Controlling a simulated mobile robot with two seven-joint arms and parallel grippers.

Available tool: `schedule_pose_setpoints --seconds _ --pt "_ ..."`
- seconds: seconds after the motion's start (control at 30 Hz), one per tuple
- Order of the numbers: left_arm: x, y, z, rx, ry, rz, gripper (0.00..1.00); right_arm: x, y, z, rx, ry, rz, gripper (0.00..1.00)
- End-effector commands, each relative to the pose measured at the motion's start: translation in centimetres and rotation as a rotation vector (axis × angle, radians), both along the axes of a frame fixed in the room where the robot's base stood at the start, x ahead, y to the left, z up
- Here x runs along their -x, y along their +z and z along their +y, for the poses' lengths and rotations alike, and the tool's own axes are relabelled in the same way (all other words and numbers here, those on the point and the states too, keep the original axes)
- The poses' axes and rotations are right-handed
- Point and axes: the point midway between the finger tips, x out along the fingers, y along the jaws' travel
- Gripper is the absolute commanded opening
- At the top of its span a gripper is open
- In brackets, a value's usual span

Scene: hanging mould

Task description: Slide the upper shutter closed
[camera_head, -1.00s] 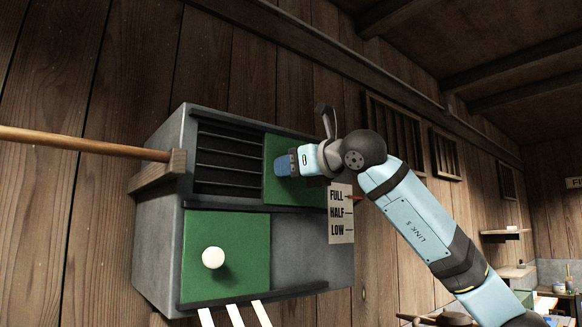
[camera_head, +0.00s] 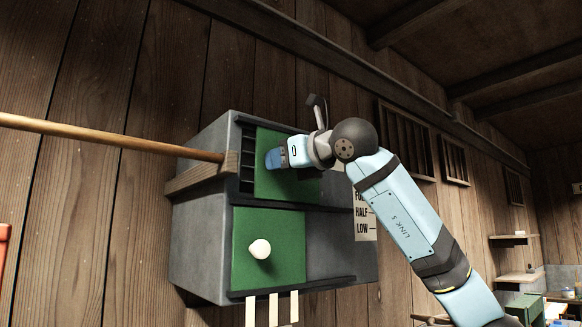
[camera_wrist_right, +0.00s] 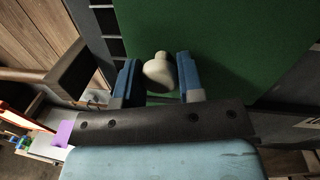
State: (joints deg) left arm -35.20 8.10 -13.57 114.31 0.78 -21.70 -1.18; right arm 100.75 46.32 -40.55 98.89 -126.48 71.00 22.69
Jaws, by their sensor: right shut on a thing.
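The upper shutter (camera_head: 270,182) is a green panel in the upper half of a grey wall box (camera_head: 205,235). It covers most of the upper opening; a narrow strip of dark slats (camera_head: 247,160) shows at its left edge. My right gripper (camera_head: 273,158) is at the shutter's face. In the head view the fingers hide this knob. My left gripper is not in view.
A lower green shutter (camera_head: 250,225) with a white knob (camera_head: 260,249) sits below. A wooden pole (camera_head: 100,135) reaches a wooden block (camera_head: 200,175) at the box's left side. A sign (camera_head: 364,225) with level words hangs right of the box. Pale strips (camera_head: 273,308) hang beneath.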

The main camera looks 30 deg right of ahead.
Motion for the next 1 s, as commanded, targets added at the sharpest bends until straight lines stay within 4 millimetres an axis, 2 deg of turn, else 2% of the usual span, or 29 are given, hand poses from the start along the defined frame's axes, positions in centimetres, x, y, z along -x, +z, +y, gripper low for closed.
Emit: schedule_pose_setpoints --seconds 0.3,0.5,0.8,0.83,0.9,0.93,1.0 --pt "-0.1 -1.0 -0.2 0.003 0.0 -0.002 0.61 0.3 -0.1 4.0 -0.001 0.003 -0.002 0.0" --pt "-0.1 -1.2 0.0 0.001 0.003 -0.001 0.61 0.4 0.0 4.8 -0.001 0.003 -0.001 0.0" --pt "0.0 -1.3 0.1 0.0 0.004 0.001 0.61 0.4 0.0 4.9 0.0 0.004 -0.001 0.0" --pt "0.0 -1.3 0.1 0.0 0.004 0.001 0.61 0.4 0.0 4.9 0.0 0.004 -0.001 0.4" --pt "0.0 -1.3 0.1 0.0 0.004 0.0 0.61 0.4 0.0 4.9 0.0 0.003 -0.001 0.56" --pt "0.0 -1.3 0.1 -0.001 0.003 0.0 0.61 0.4 0.0 4.9 0.0 0.003 -0.001 0.6" --pt "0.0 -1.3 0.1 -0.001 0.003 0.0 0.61 0.4 0.0 4.9 -0.001 0.002 0.0 0.6"
